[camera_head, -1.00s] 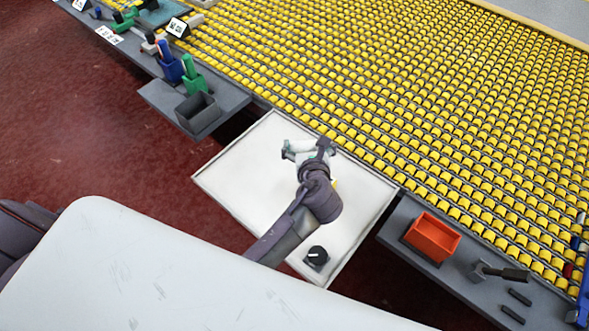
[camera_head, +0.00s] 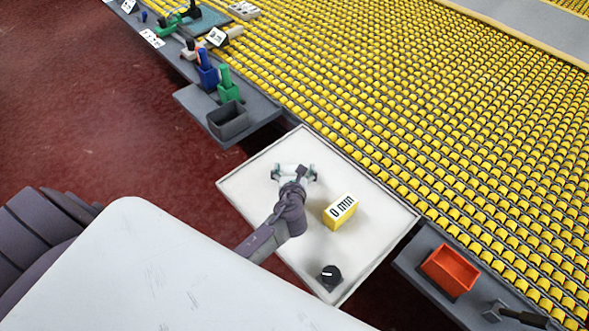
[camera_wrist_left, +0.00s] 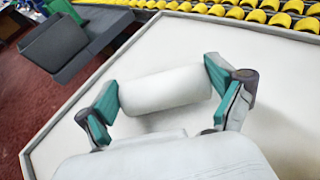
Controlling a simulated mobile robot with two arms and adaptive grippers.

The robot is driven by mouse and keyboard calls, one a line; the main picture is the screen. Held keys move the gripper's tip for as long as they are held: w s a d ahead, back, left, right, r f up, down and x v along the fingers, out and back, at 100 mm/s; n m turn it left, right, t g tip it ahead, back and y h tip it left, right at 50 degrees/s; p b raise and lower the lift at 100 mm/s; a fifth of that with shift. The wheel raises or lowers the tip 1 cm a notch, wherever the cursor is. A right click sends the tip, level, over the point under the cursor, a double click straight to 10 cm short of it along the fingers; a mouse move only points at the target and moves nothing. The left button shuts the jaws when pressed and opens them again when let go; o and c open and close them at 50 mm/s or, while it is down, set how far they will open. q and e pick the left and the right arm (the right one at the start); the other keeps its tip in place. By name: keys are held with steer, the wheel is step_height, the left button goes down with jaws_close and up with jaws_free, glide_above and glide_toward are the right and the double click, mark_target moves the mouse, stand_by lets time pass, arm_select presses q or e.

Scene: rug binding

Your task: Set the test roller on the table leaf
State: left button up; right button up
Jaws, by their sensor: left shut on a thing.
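My left gripper (camera_head: 294,174) is shut on the test roller (camera_head: 292,168), a short white cylinder. In the left wrist view the roller (camera_wrist_left: 165,90) lies crosswise between the two teal-padded fingers, one at each end. It is over the left part of the table leaf (camera_head: 262,168), a white framed panel. A soft shadow shows on the leaf by the roller; whether the roller touches the leaf I cannot tell. My right gripper is not in view.
A yellow block (camera_head: 340,211) marked "0 min" and a black knob (camera_head: 330,274) are on the leaf. A dark grey bin (camera_head: 228,121) stands on a shelf to the left. An orange tray (camera_head: 449,271) is at right. Yellow rollers (camera_head: 430,110) fill the bed behind.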

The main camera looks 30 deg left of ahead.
arm_select(q)
steer(key=shift+f, duration=0.15)
steer(key=o, duration=0.8)
steer(key=shift+o, duration=0.3)
steer(key=shift+r, duration=0.25)
steer(key=v, duration=1.2)
